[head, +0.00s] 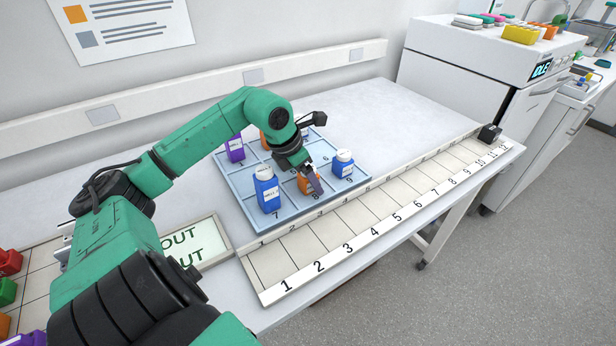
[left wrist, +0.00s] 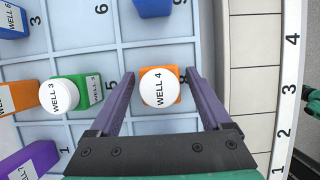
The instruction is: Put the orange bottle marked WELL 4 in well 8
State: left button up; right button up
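The orange bottle marked WELL 4 (left wrist: 159,90) has a white cap and stands upright in well 8 of the pale blue tray (left wrist: 150,55). In the head view the orange bottle (head: 304,184) is partly covered by my left gripper. My left gripper (left wrist: 160,78) is open, with one purple finger on each side of the bottle; narrow gaps show between fingers and bottle. In the head view my left gripper (head: 315,182) reaches down over well 8. My right gripper is not in view.
A tall blue bottle (head: 267,190) stands in well 7 and a blue bottle (head: 343,163) in well 9, either side of well 8. A purple bottle (head: 235,149) and others stand farther back. A numbered strip (head: 330,238) runs along the tray's front.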

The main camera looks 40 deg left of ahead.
pick_arm(q)
jog(key=shift+r, duration=0.2)
jog(key=shift+s+r, duration=0.15)
jog(key=shift+r, duration=0.05)
jog(key=b+v, duration=0.2)
jog(key=v, duration=0.9)
jog(key=shift+r, duration=0.2)
jog(key=shift+s+a, duration=0.1)
